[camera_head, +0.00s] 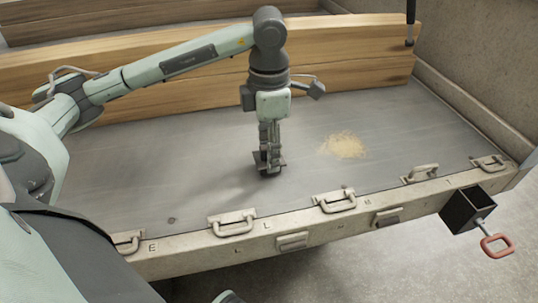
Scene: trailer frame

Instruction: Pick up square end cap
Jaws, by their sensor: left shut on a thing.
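My left gripper (268,158) points straight down over the middle of the grey trailer bed (130,170). It is shut on a small dark piece, the square end cap (268,172), at its fingertips. The fingers hide part of the cap. The cap is at or just above the bed; I cannot tell whether it touches. My right gripper is not in view.
A patch of sawdust (343,146) lies right of the gripper. Wooden beams (350,65) stand along the back. The front rail (180,254) carries several metal handles (334,201). A black square tube with a red handle (466,208) juts out at the right corner. The bed's left part is clear.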

